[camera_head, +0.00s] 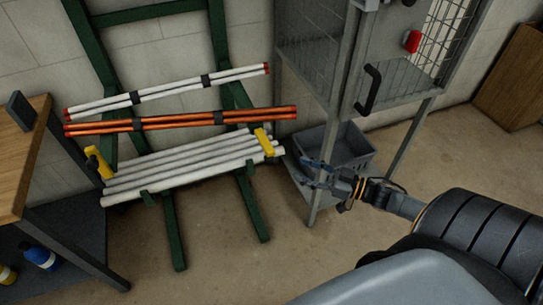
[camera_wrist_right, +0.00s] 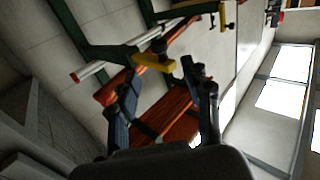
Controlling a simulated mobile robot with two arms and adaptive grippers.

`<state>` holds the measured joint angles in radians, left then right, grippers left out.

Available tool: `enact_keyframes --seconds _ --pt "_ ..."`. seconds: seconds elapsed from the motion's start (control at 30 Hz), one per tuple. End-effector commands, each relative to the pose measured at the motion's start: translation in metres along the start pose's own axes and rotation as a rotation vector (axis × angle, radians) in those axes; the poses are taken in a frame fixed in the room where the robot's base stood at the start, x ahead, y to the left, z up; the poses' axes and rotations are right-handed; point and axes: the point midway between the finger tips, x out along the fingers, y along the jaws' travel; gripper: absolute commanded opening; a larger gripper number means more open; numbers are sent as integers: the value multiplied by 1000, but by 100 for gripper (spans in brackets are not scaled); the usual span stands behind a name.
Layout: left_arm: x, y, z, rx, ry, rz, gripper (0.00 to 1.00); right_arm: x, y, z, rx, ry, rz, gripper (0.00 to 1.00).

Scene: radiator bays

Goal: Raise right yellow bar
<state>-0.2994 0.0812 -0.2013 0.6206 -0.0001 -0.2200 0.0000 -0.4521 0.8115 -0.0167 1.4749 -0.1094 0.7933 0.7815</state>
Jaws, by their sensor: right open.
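The right yellow bar (camera_head: 264,142) sits at the right end of a stack of white pipes (camera_head: 190,165) on a green rack. A yellow bar, seemingly the same one, shows beyond my fingers in the right wrist view (camera_wrist_right: 155,62). The left yellow bar (camera_head: 98,162) is tilted at the stack's left end. My right gripper (camera_head: 307,173) is right of and slightly below the right yellow bar, apart from it. Its two dark fingers are spread and empty in the wrist view (camera_wrist_right: 162,85). My left gripper is not in view.
Orange pipes (camera_head: 180,120) and red-tipped white pipes (camera_head: 165,89) lie higher on the green rack (camera_head: 217,45). A grey crate (camera_head: 345,150) stands under the wire cabinet (camera_head: 375,60), whose leg is close to my right gripper. A wooden-topped bench (camera_head: 22,150) is at left.

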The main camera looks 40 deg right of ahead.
Motion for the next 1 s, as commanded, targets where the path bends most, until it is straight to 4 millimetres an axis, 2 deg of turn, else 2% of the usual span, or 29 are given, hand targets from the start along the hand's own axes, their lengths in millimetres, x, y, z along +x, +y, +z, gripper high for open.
enact_keyframes --seconds 0.3,0.5,0.7,0.97,1.0 --pt "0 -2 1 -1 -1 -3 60 70 1 -1 -1 3 3 49" --pt "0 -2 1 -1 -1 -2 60 100 1 0 0 1 3 49" --pt "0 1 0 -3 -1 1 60 112 1 1 -1 -2 3 49" --pt "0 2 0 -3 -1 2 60 113 1 1 -1 -2 3 49" --pt "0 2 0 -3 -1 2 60 113 1 1 -1 -2 3 43"
